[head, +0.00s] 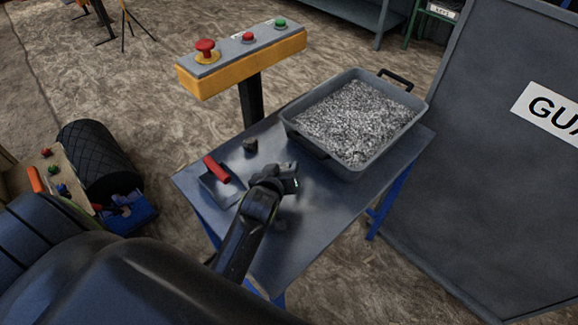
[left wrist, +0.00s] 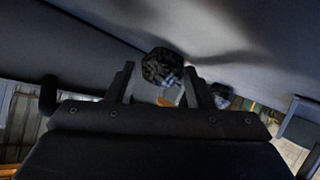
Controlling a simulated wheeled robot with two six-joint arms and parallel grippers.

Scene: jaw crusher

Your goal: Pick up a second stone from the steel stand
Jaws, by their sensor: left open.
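The steel stand (head: 310,225) has a flat grey top on blue legs. A small dark stone (head: 250,145) lies on it near the far left edge. Another dark lump (head: 280,226), probably a stone, lies beside my left forearm. My left gripper (head: 291,178) is low over the stand's middle, between the red-handled tool and the tray. In the left wrist view, its fingers (left wrist: 163,88) are apart and a dark stone (left wrist: 161,65) shows just beyond and between the tips. A second dark stone (left wrist: 221,94) is right of the right finger. I cannot tell whether the fingers touch either stone.
A grey tray (head: 318,156) full of gravel fills the stand's far right. A red-handled flat tool (head: 217,170) lies on the left. A yellow button box (head: 243,64) stands behind. A large grey guard panel (head: 480,150) rises at right.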

